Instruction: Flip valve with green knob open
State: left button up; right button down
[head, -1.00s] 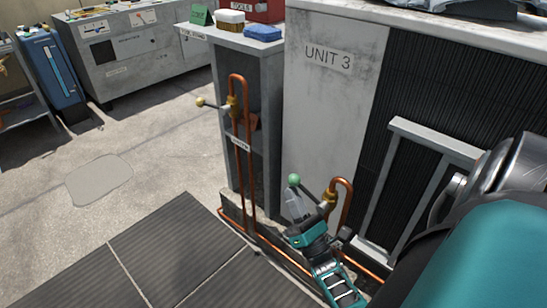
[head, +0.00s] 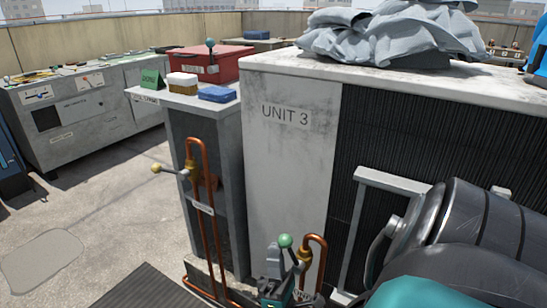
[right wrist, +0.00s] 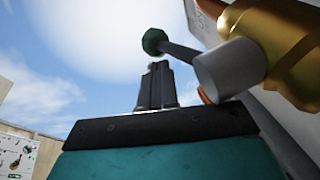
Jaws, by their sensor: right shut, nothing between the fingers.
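The green knob (head: 285,240) is on the end of a dark lever. The lever slants up and left from a brass valve (head: 304,258) on a copper pipe below the UNIT 3 label. My right gripper (head: 273,253) is just left of and below the knob in the head view, shut and empty. In the right wrist view, the shut fingertips (right wrist: 158,66) point up just below the green knob (right wrist: 154,41). The lever runs from there to a grey cylinder and the brass valve body (right wrist: 275,45). I cannot tell whether the fingers touch the lever. My left gripper is not in view.
Another valve with a yellow knob (head: 156,168) is on a taller copper pipe to the left. A metal frame (head: 390,182) stands right of the green-knob valve. Open floor lies left.

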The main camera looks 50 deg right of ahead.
pick_arm(q)
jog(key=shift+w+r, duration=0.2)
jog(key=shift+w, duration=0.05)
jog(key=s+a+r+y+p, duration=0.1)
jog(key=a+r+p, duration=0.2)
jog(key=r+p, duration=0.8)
jog(key=p, duration=0.6)
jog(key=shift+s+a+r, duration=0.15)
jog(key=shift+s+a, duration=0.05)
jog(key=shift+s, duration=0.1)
dwell(0.4)
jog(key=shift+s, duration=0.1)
